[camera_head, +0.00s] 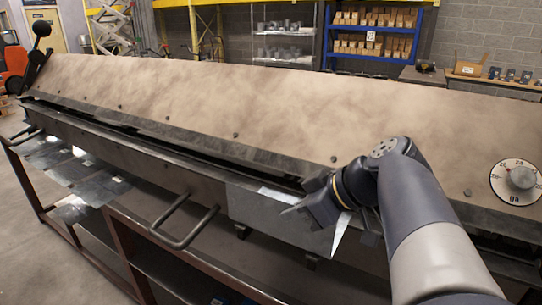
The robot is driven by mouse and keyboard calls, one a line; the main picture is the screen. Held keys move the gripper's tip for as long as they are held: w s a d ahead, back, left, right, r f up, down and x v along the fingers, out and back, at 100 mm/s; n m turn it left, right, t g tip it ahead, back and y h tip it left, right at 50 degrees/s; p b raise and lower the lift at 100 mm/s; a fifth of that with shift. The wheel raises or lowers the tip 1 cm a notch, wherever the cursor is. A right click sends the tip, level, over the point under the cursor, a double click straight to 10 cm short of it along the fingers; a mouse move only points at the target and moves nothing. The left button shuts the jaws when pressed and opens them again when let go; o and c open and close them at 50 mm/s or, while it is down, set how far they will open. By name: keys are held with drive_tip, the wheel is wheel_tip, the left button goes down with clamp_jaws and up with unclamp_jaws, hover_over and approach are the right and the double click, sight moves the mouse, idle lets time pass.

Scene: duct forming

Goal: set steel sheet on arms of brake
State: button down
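The brake (215,115) is a long machine with a scuffed tan sloping top that runs from the far left to the near right. A plain grey steel sheet (258,210) sits at its front side, right of the looped handle, with its long edge along the dark front beam. Small dark supports show under its lower edge. My gripper (303,210) reaches in from the right, with its fingers over the sheet's right part. A bright triangular patch shows just right of the fingers. Whether the fingers are closed on the sheet is hard to see.
Several shiny grey plates (75,170) lie along the front at the left. A looped metal handle (185,222) sticks out at the front middle. A round dial (518,182) is at the right. A blue shelf (372,35) with boxes stands behind. Open floor shows at the lower left.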

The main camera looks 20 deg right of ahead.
drive_tip(key=c, duration=1.6)
unclamp_jaws()
drive_tip(key=shift+f, duration=0.1)
drive_tip(key=shift+s+d, duration=0.1)
drive_tip(key=v, duration=1)
drive_tip(key=shift+s+d+r, duration=0.1)
drive_tip(key=shift+s+r, duration=0.05)
drive_tip(key=shift+r, duration=0.15)
drive_tip(key=x, duration=1.1)
drive_tip(key=shift+r+p, duration=0.35)
drive_tip(key=shift+d, duration=0.1)
